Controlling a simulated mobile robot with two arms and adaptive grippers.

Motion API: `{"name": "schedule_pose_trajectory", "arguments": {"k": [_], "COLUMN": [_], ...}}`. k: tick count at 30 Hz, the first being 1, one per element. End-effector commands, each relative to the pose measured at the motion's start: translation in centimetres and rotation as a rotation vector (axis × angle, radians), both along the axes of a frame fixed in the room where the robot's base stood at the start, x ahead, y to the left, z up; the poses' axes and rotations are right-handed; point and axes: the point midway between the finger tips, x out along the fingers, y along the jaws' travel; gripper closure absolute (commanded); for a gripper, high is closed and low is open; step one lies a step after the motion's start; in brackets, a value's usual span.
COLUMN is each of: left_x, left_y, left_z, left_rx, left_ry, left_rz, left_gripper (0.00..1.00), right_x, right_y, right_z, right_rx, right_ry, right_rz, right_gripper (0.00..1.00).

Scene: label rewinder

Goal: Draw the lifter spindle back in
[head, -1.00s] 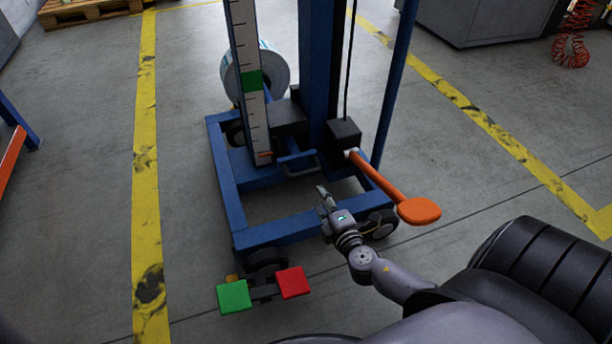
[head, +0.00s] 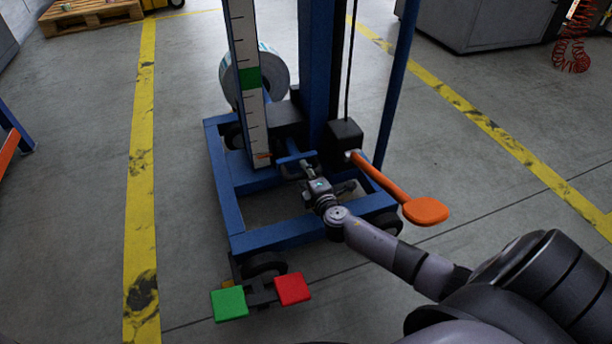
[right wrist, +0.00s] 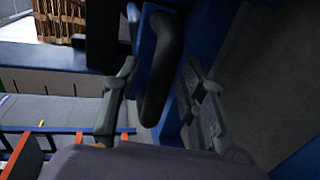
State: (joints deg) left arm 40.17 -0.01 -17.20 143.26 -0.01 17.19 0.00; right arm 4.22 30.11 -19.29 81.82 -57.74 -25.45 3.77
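The blue lifter (head: 222,205) stands upright on its wheeled base ahead of me. A white-grey roll (head: 275,72) shows behind its scale, and I cannot make out the spindle itself. A handle (head: 292,160) sits low at the front of the mast. My right gripper (head: 308,170) is at this handle. In the right wrist view the dark handle bar (right wrist: 163,70) lies between the spread fingers of my right gripper (right wrist: 160,90), with gaps seeming to show on both sides. My left gripper is not in view.
An orange lever (head: 425,210) juts out right of my right gripper. A green pedal (head: 229,303) and a red pedal (head: 292,289) are at the base's front. A scale (head: 247,60) stands left of the mast. Floor on the left is clear; a pallet (head: 90,15) lies far back.

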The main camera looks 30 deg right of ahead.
Motion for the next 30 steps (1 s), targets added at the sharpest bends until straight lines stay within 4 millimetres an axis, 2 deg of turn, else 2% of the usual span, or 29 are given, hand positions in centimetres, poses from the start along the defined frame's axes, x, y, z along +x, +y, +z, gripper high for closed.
{"name": "schedule_pose_trajectory", "arguments": {"k": [3,20,30], "left_x": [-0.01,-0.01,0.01], "left_y": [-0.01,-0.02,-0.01], "left_z": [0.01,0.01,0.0], "left_rx": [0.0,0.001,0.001], "left_ry": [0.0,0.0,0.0], "left_rz": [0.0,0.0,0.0], "left_gripper": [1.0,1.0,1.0], "right_x": [-0.02,-0.05,-0.06], "right_y": [0.0,0.02,0.04], "right_z": [0.01,0.0,-0.03], "right_rx": [0.0,0.001,0.001], "right_ry": [0.0,0.0,0.001], "right_rz": [0.0,0.0,0.0], "right_gripper": [0.63,1.0,1.0]}}
